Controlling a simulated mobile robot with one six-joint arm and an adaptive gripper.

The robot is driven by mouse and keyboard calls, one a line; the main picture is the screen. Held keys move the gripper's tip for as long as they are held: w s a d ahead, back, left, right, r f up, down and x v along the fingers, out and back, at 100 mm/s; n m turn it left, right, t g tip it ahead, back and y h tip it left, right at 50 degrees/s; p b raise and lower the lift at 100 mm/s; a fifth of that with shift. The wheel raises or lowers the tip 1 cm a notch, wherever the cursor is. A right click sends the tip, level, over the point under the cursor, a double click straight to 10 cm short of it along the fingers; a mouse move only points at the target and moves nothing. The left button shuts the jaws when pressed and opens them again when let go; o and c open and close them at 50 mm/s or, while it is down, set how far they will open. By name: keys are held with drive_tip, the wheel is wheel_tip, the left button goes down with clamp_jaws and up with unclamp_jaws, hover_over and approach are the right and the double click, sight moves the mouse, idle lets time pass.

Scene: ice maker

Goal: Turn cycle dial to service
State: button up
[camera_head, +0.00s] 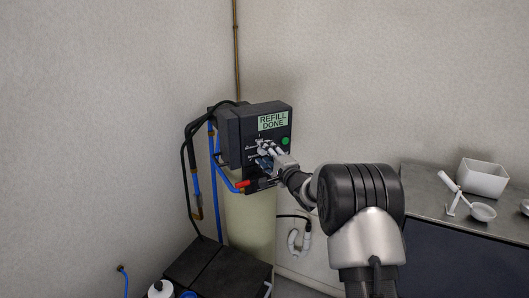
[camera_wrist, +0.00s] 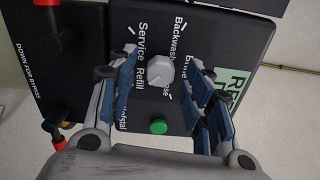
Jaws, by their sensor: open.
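The dark control box (camera_head: 232,135) shows a lit display (camera_head: 273,121) reading "REFILL DONE". In the wrist view, the pale grey cycle dial (camera_wrist: 159,70) sits on the black panel, ringed by labels including Service (camera_wrist: 142,38), Backwash, Brine and Refill. I cannot tell which label the dial points at. My gripper (camera_wrist: 163,60) is open, its blue-padded fingers on either side of the dial with gaps visible. In the head view, my gripper (camera_head: 267,150) is at the panel front and hides the dial.
A green button (camera_wrist: 158,126) is close by the dial; it also shows in the head view (camera_head: 285,141). A red handle (camera_head: 243,184) is at the box's lower left. Blue and black hoses (camera_head: 196,180) run down the left. A counter at right holds a white bin (camera_head: 482,180).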

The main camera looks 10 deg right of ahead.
drive_tip(key=shift+w+a, duration=0.2)
drive_tip(key=shift+w, duration=0.25)
drive_tip(key=shift+c, duration=0.6)
drive_tip(key=c, duration=1)
